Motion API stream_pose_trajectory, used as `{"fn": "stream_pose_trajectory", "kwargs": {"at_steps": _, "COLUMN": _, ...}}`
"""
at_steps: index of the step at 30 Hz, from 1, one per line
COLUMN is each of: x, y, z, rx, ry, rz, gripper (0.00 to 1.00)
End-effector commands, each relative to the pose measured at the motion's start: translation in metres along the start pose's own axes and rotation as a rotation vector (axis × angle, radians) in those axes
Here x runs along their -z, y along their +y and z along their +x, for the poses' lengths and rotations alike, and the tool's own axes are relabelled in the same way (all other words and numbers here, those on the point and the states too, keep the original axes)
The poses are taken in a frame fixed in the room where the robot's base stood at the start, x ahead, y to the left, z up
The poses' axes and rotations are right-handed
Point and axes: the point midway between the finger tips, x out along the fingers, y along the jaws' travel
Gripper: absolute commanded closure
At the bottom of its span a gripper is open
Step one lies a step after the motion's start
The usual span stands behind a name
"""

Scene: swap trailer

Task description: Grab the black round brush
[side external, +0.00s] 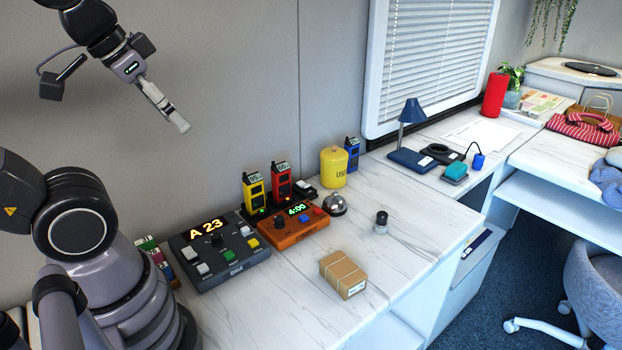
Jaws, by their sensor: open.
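A small upright round object with a dark top and a paler lower part, which looks like the black round brush (381,222), stands on the white marble-patterned desk (415,235), right of the middle. It is small in the picture and its bristles cannot be made out. My gripper (181,127) is high at the upper left, in front of the grey wall, well above the desk and far from the brush. Its jaws are open, with nothing seen between them.
A brown parcel (343,274) lies left of and in front of the brush. A silver bell (335,205), yellow canister (333,167), orange timer box (292,228) and dark control box (218,250) stand to the left. The desk around the brush is clear.

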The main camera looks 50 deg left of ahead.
Motion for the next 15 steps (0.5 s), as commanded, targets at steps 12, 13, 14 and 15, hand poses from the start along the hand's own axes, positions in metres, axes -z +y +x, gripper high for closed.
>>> {"fn": "stream_pose_trajectory", "kwargs": {"at_steps": 12, "x": 0.002, "y": 0.001, "z": 0.001, "rx": -0.008, "ry": -0.011, "rz": -0.012, "gripper": 0.36}}
{"fn": "stream_pose_trajectory", "kwargs": {"at_steps": 13, "x": 0.004, "y": 0.003, "z": 0.003, "rx": -0.015, "ry": -0.021, "rz": -0.024, "gripper": 0.36}}
{"fn": "stream_pose_trajectory", "kwargs": {"at_steps": 14, "x": 0.006, "y": 0.005, "z": 0.005, "rx": -0.028, "ry": -0.036, "rz": -0.042, "gripper": 0.36}}
{"fn": "stream_pose_trajectory", "kwargs": {"at_steps": 15, "x": 0.011, "y": 0.008, "z": 0.008, "rx": -0.049, "ry": -0.064, "rz": -0.075, "gripper": 0.36}}
